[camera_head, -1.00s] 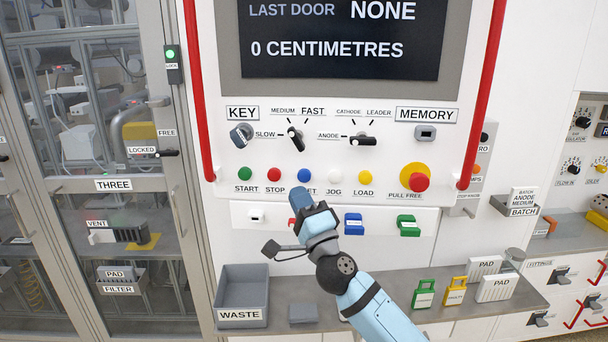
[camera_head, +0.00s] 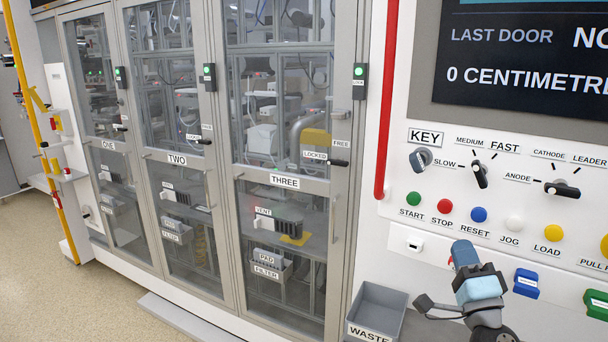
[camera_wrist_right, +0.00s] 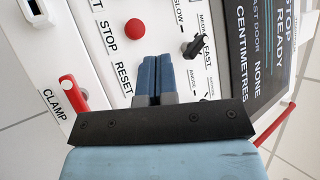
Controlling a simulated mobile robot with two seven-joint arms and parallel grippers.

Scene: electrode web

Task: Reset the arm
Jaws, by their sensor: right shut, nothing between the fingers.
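My right gripper (camera_head: 462,250) is in front of the control panel, just below the blue RESET button (camera_head: 478,214) as seen in the head view. Its blue fingers are shut with nothing between them. In the right wrist view the closed fingertips (camera_wrist_right: 156,62) point at the panel beside the RESET label, and the blue button is hidden behind them. My left gripper is not in view.
Green START (camera_head: 414,199), red STOP (camera_head: 445,206), white JOG (camera_head: 514,223) and yellow LOAD (camera_head: 555,233) buttons line the panel. A red clamp (camera_wrist_right: 70,92) shows in the wrist view. The grey WASTE bin (camera_head: 378,309) stands below. Glass doors (camera_head: 285,130) fill the left, with open floor (camera_head: 60,270).

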